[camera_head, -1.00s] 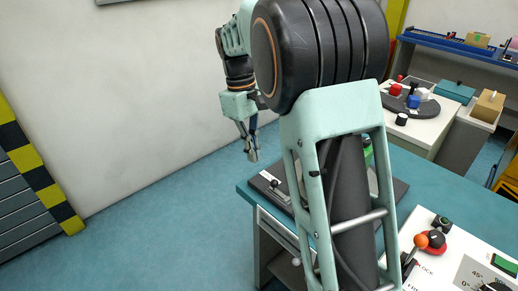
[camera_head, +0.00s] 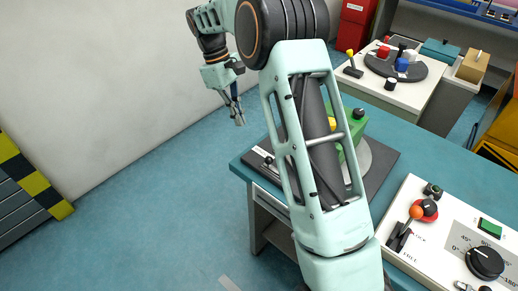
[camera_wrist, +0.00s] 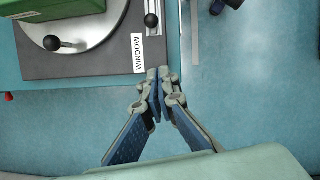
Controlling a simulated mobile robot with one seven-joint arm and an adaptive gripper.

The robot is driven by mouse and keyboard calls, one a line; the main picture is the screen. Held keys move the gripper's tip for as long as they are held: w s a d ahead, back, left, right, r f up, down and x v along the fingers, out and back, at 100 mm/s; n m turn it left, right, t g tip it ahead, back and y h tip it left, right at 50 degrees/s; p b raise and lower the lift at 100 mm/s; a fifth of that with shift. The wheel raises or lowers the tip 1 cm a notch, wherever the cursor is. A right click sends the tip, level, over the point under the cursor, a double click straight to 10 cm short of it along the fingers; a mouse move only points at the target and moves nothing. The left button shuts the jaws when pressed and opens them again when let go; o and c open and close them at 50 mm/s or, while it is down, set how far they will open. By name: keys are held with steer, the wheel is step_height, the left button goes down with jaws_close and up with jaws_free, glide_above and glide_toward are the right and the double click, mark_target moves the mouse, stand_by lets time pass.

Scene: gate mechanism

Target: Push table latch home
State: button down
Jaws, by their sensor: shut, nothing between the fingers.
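My gripper (camera_head: 238,121) is shut and empty, in the air beyond the far left corner of the teal table (camera_head: 440,150). In the wrist view my fingertips (camera_wrist: 160,74) meet just off the corner of a dark plate (camera_wrist: 100,68). A small latch with a black knob (camera_wrist: 151,20) stands on this plate beside a "WINDOW" label (camera_wrist: 139,54). Its knob also shows in the head view (camera_head: 268,160). My gripper appears apart from it. A grey disc (camera_wrist: 105,22) carries a green block (camera_wrist: 50,12) and another black knob (camera_wrist: 52,43). My arm hides part of the plate in the head view.
A white panel (camera_head: 440,245) at the right has an orange-knobbed lever (camera_head: 416,212) between "LOCK" and "FREE" labels, and a black dial (camera_head: 486,262). A white side table (camera_head: 425,90) holds a dark round tray. Floor left of the table is clear.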

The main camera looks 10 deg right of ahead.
mark_target(269, 162)
steer(key=x, duration=0.9)
steer(key=shift+d+f+p, duration=0.1)
steer(key=shift+f+p, duration=0.05)
steer(key=shift+p, duration=0.2)
steer(key=shift+s+d+f+p, duration=0.15)
steer(key=shift+s+d+p, duration=0.05)
steer(key=shift+s+d, duration=0.35)
steer(key=shift+s+d+f+p, duration=0.15)
steer(key=shift+s+d+f, duration=0.05)
steer(key=shift+s+d, duration=0.35)
steer(key=shift+s+d+f, duration=0.2)
steer(key=shift+s+d, duration=0.05)
steer(key=shift+d, duration=0.1)
steer(key=shift+s+d, duration=0.3)
steer(key=shift+s, duration=0.1)
steer(key=shift+s+d, duration=0.5)
steer(key=shift+s, duration=0.2)
steer(key=shift+s+d, duration=0.45)
steer(key=shift+s, duration=0.2)
